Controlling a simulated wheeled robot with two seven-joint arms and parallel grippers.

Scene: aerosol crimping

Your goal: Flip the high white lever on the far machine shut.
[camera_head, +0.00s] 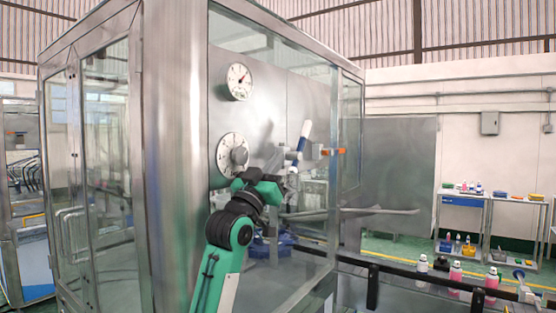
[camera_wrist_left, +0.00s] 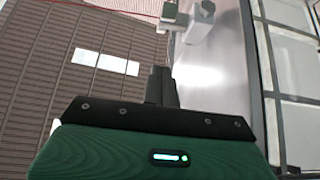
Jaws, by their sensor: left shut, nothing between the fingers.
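The white lever (camera_head: 304,135) is on the steel panel of the near cabinet, tilted up and slightly right, with a blue band at its lower end. A small valve with an orange end (camera_head: 333,151) sits just right of it. My left gripper (camera_head: 290,180) is just below the lever in the head view, small and partly hidden by its own wrist. In the left wrist view its fingers (camera_wrist_left: 161,72) are shut together and empty. My right gripper is out of view.
A round gauge (camera_head: 239,81) and a dial with a knob (camera_head: 232,155) are on the panel to the left. The cabinet's thick steel post (camera_head: 174,150) stands left of my arm. A dark conveyor rail (camera_head: 420,275) with several bottles runs along the lower right.

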